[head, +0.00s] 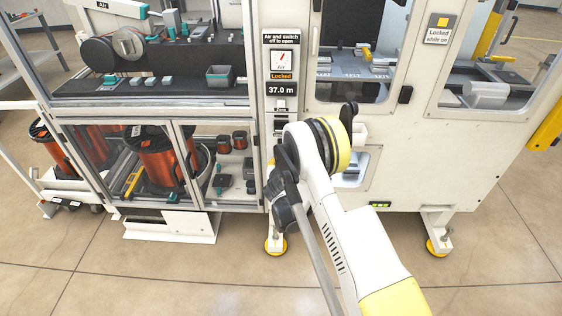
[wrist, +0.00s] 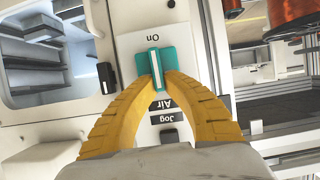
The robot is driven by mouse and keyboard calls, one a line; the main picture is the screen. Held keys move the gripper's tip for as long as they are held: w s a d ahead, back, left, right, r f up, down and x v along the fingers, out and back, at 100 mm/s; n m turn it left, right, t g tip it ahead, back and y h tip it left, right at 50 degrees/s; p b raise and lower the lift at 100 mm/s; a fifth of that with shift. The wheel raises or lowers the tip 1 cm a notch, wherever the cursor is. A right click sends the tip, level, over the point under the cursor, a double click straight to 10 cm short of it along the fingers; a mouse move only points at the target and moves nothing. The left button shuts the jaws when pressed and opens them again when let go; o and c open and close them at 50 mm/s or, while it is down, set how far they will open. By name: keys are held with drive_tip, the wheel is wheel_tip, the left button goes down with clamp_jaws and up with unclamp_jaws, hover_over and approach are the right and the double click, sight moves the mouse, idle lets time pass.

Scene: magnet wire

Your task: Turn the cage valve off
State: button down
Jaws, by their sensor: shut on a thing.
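A teal valve handle (wrist: 154,68) with a pale stripe down its middle sits on a narrow white panel in the wrist view. I take it as the cage valve. The handle lies roughly along the panel's length, its upper end near the word "On", which appears upside down. The two yellow fingers of my gripper (wrist: 158,84) close on its lower part from both sides. Below the handle are "Air" and "Jog" labels and a black button (wrist: 169,136). No "Off" mark shows. In the head view my arm hides the handle and fingertips.
In the head view, a sign above reads "Air and switch off to open", with an "Air" indicator (head: 281,61) marked "Locked" and a "37.0 m" display (head: 281,89). Glazed doors (head: 120,165) with copper spools stand left. A second sign (head: 439,29) reads "Locked while on". The floor in front is clear.

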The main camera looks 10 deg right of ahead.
drive_tip(key=n+h, duration=0.2)
drive_tip(key=a+n+h, duration=0.1)
drive_tip(key=n, duration=0.2)
drive_tip(key=f+n+h, duration=0.1)
drive_tip(key=n+h, duration=0.1)
drive_tip(key=n, duration=0.1)
drive_tip(key=shift+w+a+h, duration=0.3)
drive_tip(key=shift+a, duration=0.05)
idle(0.4)
drive_tip(key=shift+n, duration=0.3)
drive_tip(key=c, duration=1.5)
unclamp_jaws()
